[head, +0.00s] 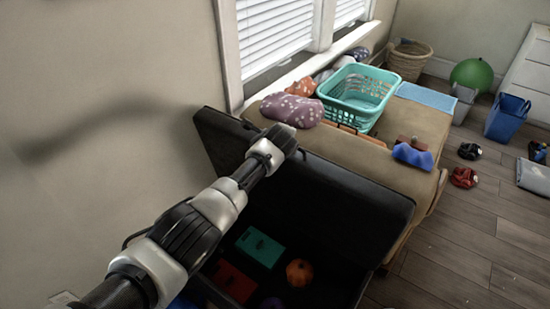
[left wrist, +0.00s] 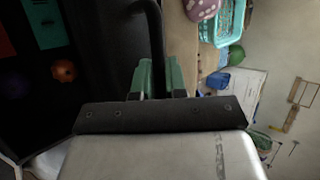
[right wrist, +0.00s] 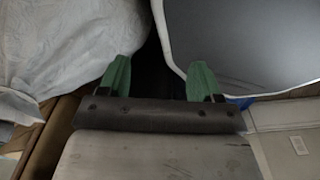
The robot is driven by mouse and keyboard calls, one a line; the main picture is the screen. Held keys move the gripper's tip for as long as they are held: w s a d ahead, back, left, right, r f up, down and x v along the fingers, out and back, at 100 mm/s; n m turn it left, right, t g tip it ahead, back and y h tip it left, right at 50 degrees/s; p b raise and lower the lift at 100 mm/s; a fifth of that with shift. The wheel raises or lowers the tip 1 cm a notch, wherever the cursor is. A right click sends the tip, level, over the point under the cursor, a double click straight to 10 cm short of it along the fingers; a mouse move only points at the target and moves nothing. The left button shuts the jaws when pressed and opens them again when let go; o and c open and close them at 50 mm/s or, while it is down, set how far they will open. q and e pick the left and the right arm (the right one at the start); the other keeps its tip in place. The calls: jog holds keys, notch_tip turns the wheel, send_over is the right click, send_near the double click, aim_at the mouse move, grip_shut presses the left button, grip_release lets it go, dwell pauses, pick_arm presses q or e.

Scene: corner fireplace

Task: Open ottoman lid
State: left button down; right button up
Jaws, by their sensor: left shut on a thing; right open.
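The black ottoman (head: 335,272) stands at the bottom middle of the head view, open, with its inside showing. Its black lid (head: 345,195) is raised and tilted up at the back, beside the tan bench. My left arm reaches across the ottoman to the lid's upper edge; its fingertips are hidden in the head view. My right gripper (right wrist: 159,80) is open and empty in the right wrist view and does not show in the head view.
Inside the ottoman lie a green box (head: 260,247), a red box (head: 232,282) and an orange ball (head: 299,272). The tan bench (head: 420,125) behind holds a teal basket (head: 357,95) and cushions. White cloth (right wrist: 55,45) and a grey panel (right wrist: 245,40) are near my right gripper.

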pick_arm(q)
jog(key=shift+w+d+b, duration=0.35)
jog(key=shift+w+b, duration=0.2)
jog(key=shift+b, duration=0.75)
jog(key=shift+w+d+b, duration=0.35)
jog(key=shift+w+b, duration=0.2)
jog(key=shift+b, duration=0.75)
jog(key=shift+w+d+r+b, duration=0.1)
jog(key=shift+w+r+b, duration=0.1)
jog(key=shift+b, duration=0.15)
jog(key=shift+d+r, duration=0.1)
jog(key=shift+r, duration=0.05)
jog(key=c, duration=1.2)
grip_release()
